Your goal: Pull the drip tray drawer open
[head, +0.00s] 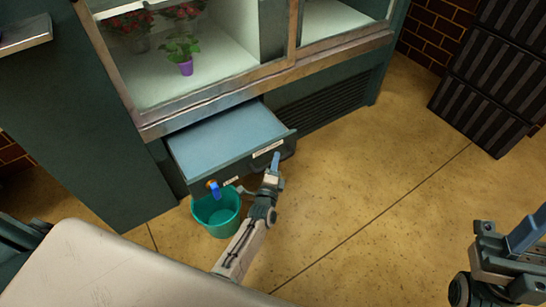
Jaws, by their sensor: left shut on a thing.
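The drip tray drawer (225,138) stands pulled out from the base of the green display cabinet, its flat blue-grey top showing. The grip itself is mostly hidden by the fingers. My right gripper (524,236) is at the lower right edge, over the floor and away from the drawer; its jaw gap does not show clearly.
A teal bucket (217,213) stands on the floor under the tap, close to my left arm. The glass cabinet above holds a purple potted plant (185,66) and red flowers (128,27). Dark slatted crates (478,112) stand at the right. The tiled floor between is clear.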

